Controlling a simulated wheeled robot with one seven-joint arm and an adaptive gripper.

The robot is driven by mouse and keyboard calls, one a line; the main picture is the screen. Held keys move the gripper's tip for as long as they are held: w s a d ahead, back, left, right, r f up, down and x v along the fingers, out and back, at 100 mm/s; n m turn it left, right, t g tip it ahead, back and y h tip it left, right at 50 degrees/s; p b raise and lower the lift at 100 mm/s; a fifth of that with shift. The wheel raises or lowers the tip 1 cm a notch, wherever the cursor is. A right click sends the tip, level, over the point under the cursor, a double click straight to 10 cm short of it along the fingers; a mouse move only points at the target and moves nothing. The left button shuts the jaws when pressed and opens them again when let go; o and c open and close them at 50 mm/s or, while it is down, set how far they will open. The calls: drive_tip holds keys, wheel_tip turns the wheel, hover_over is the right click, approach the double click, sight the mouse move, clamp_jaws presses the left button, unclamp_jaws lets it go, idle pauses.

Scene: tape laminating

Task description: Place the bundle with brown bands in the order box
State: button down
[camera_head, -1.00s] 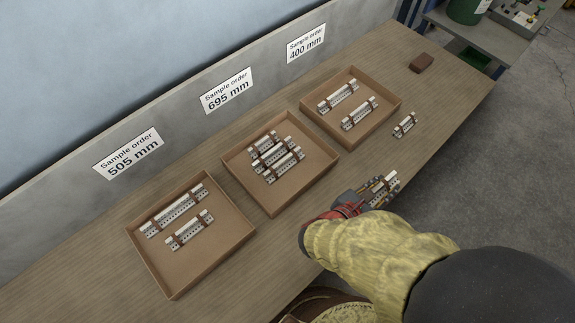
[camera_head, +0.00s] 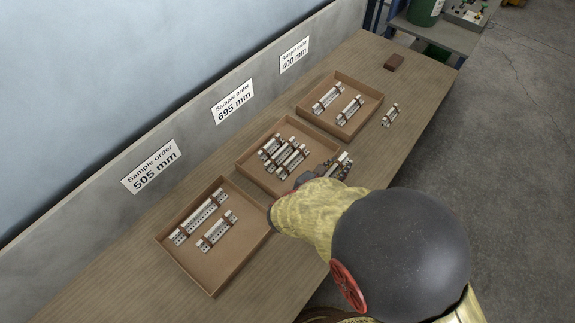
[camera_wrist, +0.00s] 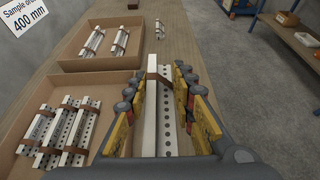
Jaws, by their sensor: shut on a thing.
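My gripper (camera_head: 328,172) is shut on a perforated metal bundle (camera_wrist: 167,125), which has a brown band at its far end in the wrist view. The jaws (camera_wrist: 160,90) grip it from both sides. In the head view it is over the front right edge of the middle box, mostly hidden by my arm. Three open cardboard boxes stand in a row: the 505 mm box (camera_head: 222,289), the 695 mm box (camera_head: 246,163) and the 400 mm box (camera_head: 378,103). All hold banded bundles; which is the order box I cannot tell.
A loose short bundle (camera_head: 390,115) lies on the table right of the 400 mm box. A brown block (camera_head: 394,62) lies at the far end. Sample order signs (camera_head: 233,101) are on the back wall. The table (camera_head: 425,85) is clear at the far right.

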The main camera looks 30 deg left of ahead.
drive_tip(key=w+a+f+b, duration=0.2)
drive_tip(key=w+a+f, duration=0.25)
drive_tip(key=a, duration=0.25)
drive_tip(key=b, duration=0.2)
hover_over(313, 163)
drive_tip(key=f, duration=0.4)
drive_tip(key=shift+d+f, duration=0.3)
drive_tip(key=shift+f, duration=0.1)
drive_tip(key=shift+w+a+f, duration=0.1)
drive_tip(key=shift+a+f, duration=0.15)
drive_tip(key=shift+f, duration=0.2)
drive_tip(key=shift+f+b, duration=0.8)
drive_tip(key=shift+f, duration=0.6)
drive_tip(key=shift+f, duration=0.15)
drive_tip(key=c, duration=1.5)
unclamp_jaws()
